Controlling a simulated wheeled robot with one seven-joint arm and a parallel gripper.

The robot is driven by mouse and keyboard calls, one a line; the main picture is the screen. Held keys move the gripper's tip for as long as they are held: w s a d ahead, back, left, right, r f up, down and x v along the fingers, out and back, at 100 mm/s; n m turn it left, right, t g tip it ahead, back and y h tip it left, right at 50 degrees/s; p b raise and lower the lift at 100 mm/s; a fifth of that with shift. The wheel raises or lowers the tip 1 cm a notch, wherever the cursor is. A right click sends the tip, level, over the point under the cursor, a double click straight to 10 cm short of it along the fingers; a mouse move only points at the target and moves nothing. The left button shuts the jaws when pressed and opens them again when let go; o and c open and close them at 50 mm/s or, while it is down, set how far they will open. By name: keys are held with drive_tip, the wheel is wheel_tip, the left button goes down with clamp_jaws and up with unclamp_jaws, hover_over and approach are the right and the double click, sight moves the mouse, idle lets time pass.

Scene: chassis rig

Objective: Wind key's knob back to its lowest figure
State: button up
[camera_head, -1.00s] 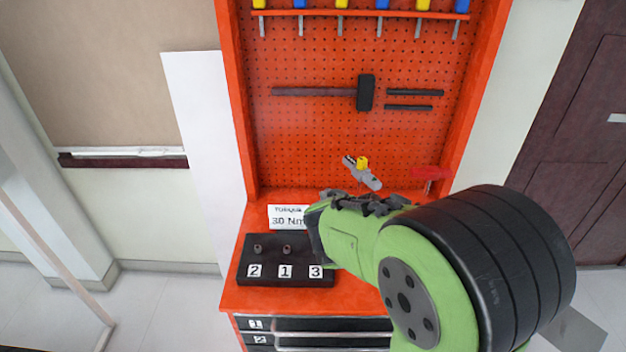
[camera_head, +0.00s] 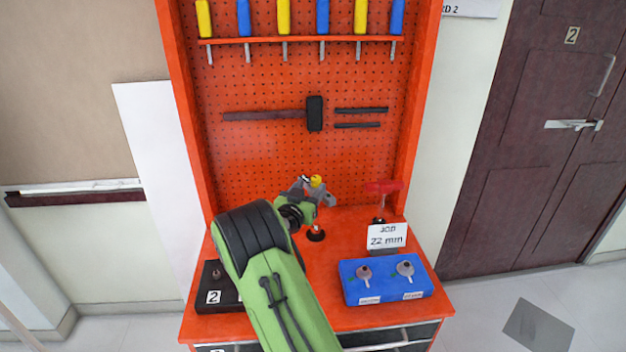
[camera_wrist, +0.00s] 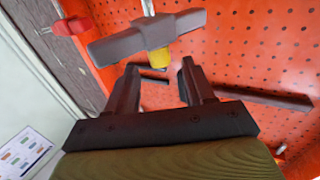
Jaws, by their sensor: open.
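The key is a grey cross-handled tool with a yellow knob (camera_head: 316,181). It stands upright on the red bench, its shaft over a round black base (camera_head: 315,236). In the wrist view its grey handle (camera_wrist: 110,47) spans the top, with the yellow knob (camera_wrist: 158,58) at its middle. My gripper (camera_head: 306,192) is beside the key. In the wrist view my gripper (camera_wrist: 158,72) is open, its two dark fingertips just short of the knob, one towards each side; contact is not clear. No figure on the knob is readable.
A red T-handled tool (camera_head: 383,187) stands to the right of the key. A "22 mm" card (camera_head: 387,236) and a blue block (camera_head: 359,294) with two sockets are at the bench's right. A black numbered block (camera_head: 228,306) is partly hidden by my arm. The pegboard (camera_head: 270,155) is behind.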

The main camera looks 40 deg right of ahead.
sight(316, 183)
drive_tip(key=x, duration=0.3)
drive_tip(key=shift+w+d, duration=0.2)
drive_tip(key=shift+d, duration=0.15)
clamp_jaws()
drive_tip(key=shift+s+d+n+t+y, duration=0.1)
drive_tip(key=shift+n+t+y, duration=0.25)
drive_tip(key=shift+n+t, duration=0.2)
drive_tip(key=shift+s+d+n+t+y, duration=0.1)
drive_tip(key=shift+n+t+y, duration=0.3)
drive_tip(key=shift+t, duration=0.25)
drive_tip(key=shift+n+t+y+p, duration=0.35)
drive_tip(key=shift+n+t+y, duration=0.3)
drive_tip(key=shift+t, duration=0.25)
drive_tip(key=shift+a, duration=0.1)
